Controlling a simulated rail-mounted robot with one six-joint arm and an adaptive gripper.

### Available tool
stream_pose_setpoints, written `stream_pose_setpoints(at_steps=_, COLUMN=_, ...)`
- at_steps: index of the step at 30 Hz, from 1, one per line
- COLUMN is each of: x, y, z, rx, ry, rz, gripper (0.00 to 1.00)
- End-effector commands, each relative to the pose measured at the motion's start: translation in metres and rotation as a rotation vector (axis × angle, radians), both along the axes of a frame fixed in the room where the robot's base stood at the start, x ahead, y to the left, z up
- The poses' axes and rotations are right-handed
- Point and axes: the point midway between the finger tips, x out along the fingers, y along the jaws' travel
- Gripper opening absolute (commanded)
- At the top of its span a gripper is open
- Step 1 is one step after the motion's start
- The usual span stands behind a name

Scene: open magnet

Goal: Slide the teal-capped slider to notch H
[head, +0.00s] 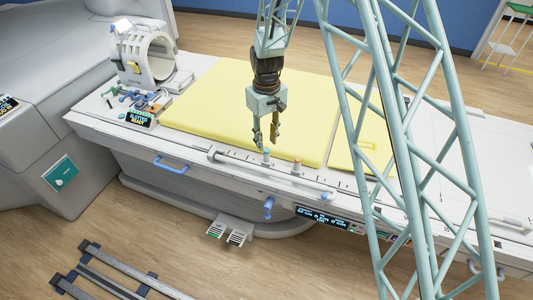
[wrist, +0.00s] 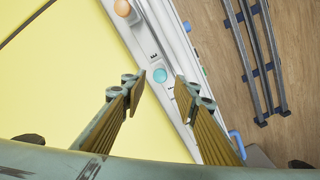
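The teal-capped slider (head: 267,153) stands on the slotted rail along the near edge of the table. Its round teal cap (wrist: 160,75) shows from above in the wrist view. My gripper (head: 265,144) points down just above the cap in the head view. In the wrist view my gripper (wrist: 159,84) is open, one finger on each side of the cap, with clear gaps. I cannot tell whether the fingertips reach down to cap height. Small marks run along the rail, but I cannot read a letter H.
An orange-capped slider (head: 297,164) stands to the right on the same rail. A yellow pad (head: 215,95) covers the table behind the rail. A white ring-shaped coil (head: 147,60) and small items stand at the left end. A blue handle (head: 268,207) hangs from the table's near side.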

Motion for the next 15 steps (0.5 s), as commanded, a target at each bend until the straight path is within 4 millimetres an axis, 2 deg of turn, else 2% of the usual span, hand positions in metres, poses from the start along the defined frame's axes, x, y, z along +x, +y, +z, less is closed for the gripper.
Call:
stream_pose_setpoints(at_steps=6, x=0.000, y=0.000, z=-0.031, rx=-0.001, ry=0.001, rz=0.000, gripper=0.28)
stream_pose_setpoints(at_steps=15, x=0.000, y=0.000, z=-0.059, rx=0.000, ry=0.000, rz=0.000, gripper=0.28)
